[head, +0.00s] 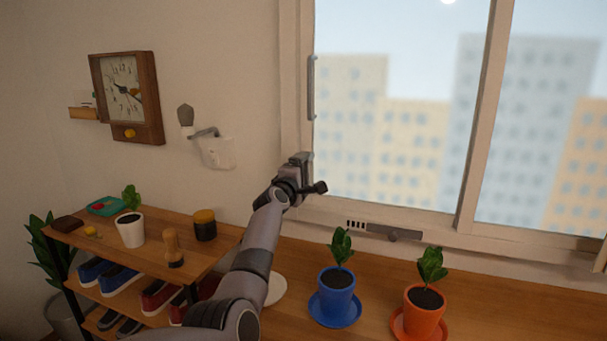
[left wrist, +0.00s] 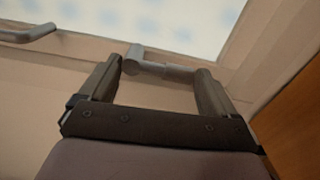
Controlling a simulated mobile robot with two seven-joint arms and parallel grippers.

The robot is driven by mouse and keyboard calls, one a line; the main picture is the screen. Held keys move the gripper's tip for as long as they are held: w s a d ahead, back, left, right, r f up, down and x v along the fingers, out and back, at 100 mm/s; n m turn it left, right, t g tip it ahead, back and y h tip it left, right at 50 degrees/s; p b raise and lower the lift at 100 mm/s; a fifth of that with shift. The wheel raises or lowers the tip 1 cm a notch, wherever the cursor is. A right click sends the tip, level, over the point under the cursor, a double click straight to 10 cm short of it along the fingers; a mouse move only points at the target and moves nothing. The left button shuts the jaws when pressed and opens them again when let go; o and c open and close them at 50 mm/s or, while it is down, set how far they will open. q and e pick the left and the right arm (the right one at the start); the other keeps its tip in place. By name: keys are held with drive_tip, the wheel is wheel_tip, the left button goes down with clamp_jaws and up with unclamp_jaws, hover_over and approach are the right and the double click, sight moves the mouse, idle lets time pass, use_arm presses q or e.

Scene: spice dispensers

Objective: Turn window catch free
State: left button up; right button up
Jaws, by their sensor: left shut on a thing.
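The window catch (left wrist: 165,71) is a grey lever at the edge of the window frame in the left wrist view. My left gripper (left wrist: 160,76) has one finger on each side of it and is shut on it, with the fingers well apart along its length. In the head view my left gripper (head: 303,168) is at the lower left corner of the window (head: 400,110), and it hides the catch there. The grey window handle (head: 311,88) is upright on the left frame above the gripper; a grey bar shows in the left wrist view (left wrist: 28,33). My right gripper is not in view.
A grey slider strip (head: 385,231) lies along the sill. Blue (head: 336,295) and orange (head: 424,315) plant pots stand on the wooden counter below. A shoe shelf (head: 140,262) with small items stands left. A clock (head: 126,98) and a wall lamp (head: 217,152) hang left.

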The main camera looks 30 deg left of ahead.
use_arm(q)
drive_tip(key=shift+f, duration=0.25)
drive_tip(key=o, duration=1.1)
drive_tip(key=shift+o, duration=0.5)
drive_tip(key=shift+r, duration=0.1)
drive_tip(key=shift+s, duration=0.1)
drive_tip(key=p+v, duration=0.1)
drive_tip(key=v, duration=0.6)
